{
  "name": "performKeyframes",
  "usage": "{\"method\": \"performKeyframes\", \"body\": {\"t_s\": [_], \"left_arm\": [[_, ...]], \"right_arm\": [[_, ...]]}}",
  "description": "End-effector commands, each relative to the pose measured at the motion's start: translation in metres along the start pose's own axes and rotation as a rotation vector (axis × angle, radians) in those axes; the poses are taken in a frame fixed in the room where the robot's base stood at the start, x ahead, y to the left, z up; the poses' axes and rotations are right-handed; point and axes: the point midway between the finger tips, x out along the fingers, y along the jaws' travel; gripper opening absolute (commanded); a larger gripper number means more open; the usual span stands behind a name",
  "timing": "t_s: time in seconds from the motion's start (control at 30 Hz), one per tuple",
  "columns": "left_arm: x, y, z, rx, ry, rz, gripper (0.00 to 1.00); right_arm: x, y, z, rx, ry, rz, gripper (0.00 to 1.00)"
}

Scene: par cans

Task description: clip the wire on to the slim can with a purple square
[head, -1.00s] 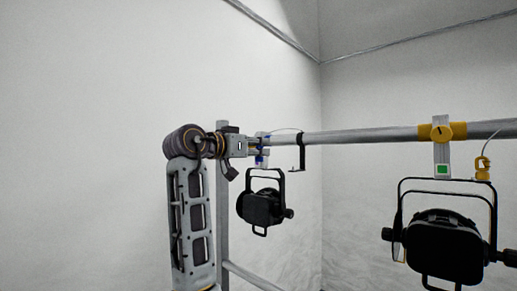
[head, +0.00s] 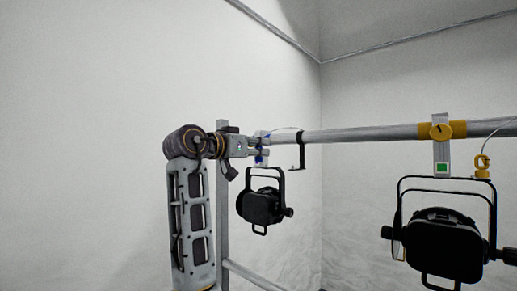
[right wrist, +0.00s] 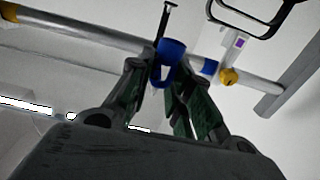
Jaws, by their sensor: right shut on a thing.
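A slim black can (head: 262,207) hangs by its yoke from the bar at the middle of the head view. Its yoke (right wrist: 255,18) shows at the top of the right wrist view, beside a pale tag with a purple square (right wrist: 239,43). My right gripper (head: 262,150) is beside the bar above this can. In the right wrist view my right gripper (right wrist: 168,78) is shut on a blue clip (right wrist: 171,62), which appears close to the bar. A thin wire (head: 285,129) arcs over the bar in the head view. My left gripper is out of view.
A metal bar (head: 360,134) runs across to the right. A larger black can (head: 442,246) with a green square (head: 441,168) hangs there from a yellow clamp (head: 457,130), with a yellow clip (head: 482,166) nearby. A dark bracket (head: 301,152) hangs from the bar beside my gripper.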

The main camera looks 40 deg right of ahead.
Motion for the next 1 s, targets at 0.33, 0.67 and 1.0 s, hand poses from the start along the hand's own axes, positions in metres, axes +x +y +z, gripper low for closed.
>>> {"method": "performKeyframes", "body": {"t_s": [0.33, 0.67, 1.0], "left_arm": [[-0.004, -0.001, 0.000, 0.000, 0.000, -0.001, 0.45], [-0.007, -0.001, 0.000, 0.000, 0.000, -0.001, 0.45], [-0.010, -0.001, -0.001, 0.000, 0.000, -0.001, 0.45]], "right_arm": [[0.008, -0.006, 0.000, -0.002, -0.001, 0.000, 0.00], [0.017, -0.012, 0.000, -0.001, 0.001, 0.001, 0.00], [0.025, -0.017, 0.000, -0.001, 0.000, 0.000, 0.00]]}}
